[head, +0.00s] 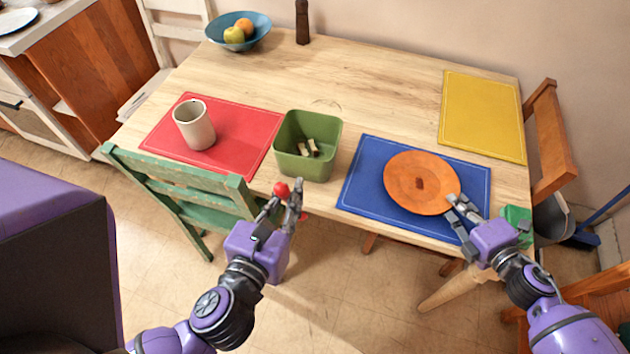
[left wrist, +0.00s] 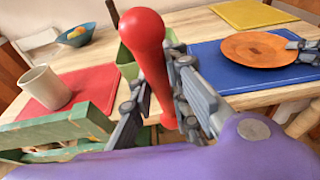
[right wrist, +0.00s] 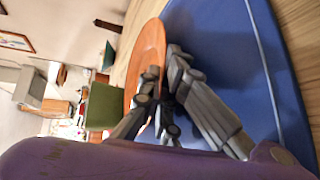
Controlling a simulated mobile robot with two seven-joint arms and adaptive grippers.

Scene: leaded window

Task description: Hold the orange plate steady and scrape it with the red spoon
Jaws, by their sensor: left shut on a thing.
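The orange plate (head: 408,196) lies on the blue placemat (head: 360,190), with a dark brown patch (head: 419,184) near its middle. My right gripper (head: 456,203) is at the plate's near right rim. In the right wrist view its fingers (right wrist: 162,72) close in on either side of the rim of the plate (right wrist: 150,45). My left gripper (head: 285,200) is shut on the red spoon (head: 281,188), in front of the table's near edge.
A green bin (head: 310,165) with small pale pieces inside stands left of the blue mat. A beige cup (head: 195,125) stands on the red placemat (head: 240,135). A green chair (head: 180,175) is at the near left edge. A green object (head: 516,220) is beside my right gripper.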

